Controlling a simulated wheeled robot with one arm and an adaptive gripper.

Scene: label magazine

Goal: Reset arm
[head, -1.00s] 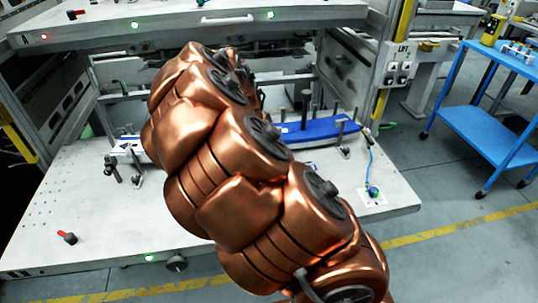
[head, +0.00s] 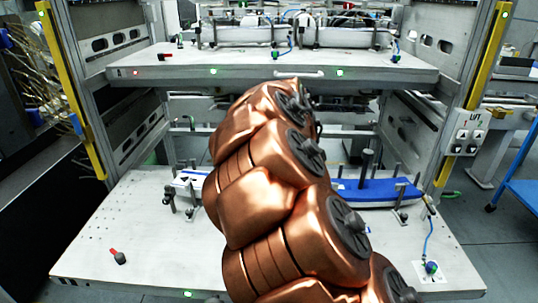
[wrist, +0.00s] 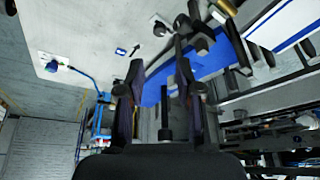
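My copper-coloured arm (head: 285,200) rises from the bottom right of the head view and leans up and left in front of the machine. Its far end and my gripper are hidden there behind the arm links. In the wrist view my gripper (wrist: 161,72) shows two dark fingers standing apart, open, with nothing held between them. Past the fingers lie a blue part (wrist: 185,80) and grey posts of the lower table. I cannot tell the distance to them.
The lower table (head: 110,225) carries a long blue part (head: 385,192) among clamps and posts, and a red-tipped knob (head: 118,256). An upper shelf (head: 250,72) overhangs it. Yellow-edged uprights (head: 485,55) stand at both sides. A blue cart (head: 523,195) is at the right edge.

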